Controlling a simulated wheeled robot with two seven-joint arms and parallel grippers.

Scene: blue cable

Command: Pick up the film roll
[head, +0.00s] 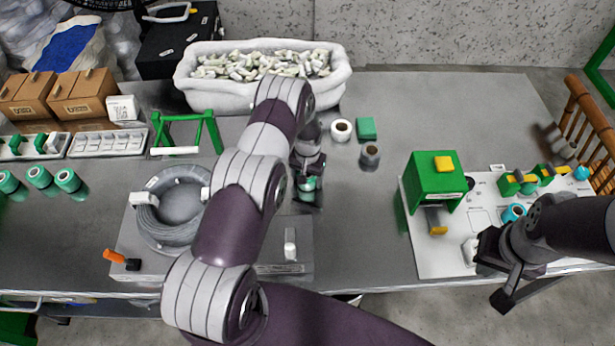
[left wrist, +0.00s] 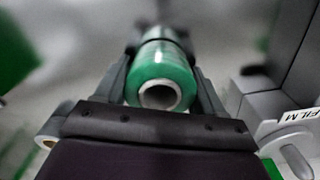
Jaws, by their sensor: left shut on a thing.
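The green film roll (left wrist: 165,75) sits between the two fingers of my left gripper (left wrist: 170,70) in the left wrist view, its pale hollow core facing the camera. The fingers are shut on its sides. In the head view my left gripper (head: 308,168) points down over the grey table, with the green roll (head: 307,184) at its fingertips, partly hidden by the gripper. My right gripper (head: 490,282) is over the front edge of the white board, its fingers apart, with nothing seen between them.
Several green rolls (head: 68,180) stand at the far left. A wire coil (head: 150,225) lies on a grey base left of my arm. A green frame (head: 215,135), a white sack (head: 195,95) and small rolls (head: 341,130) stand behind. The white board (head: 432,262) holds a green box (head: 435,180).

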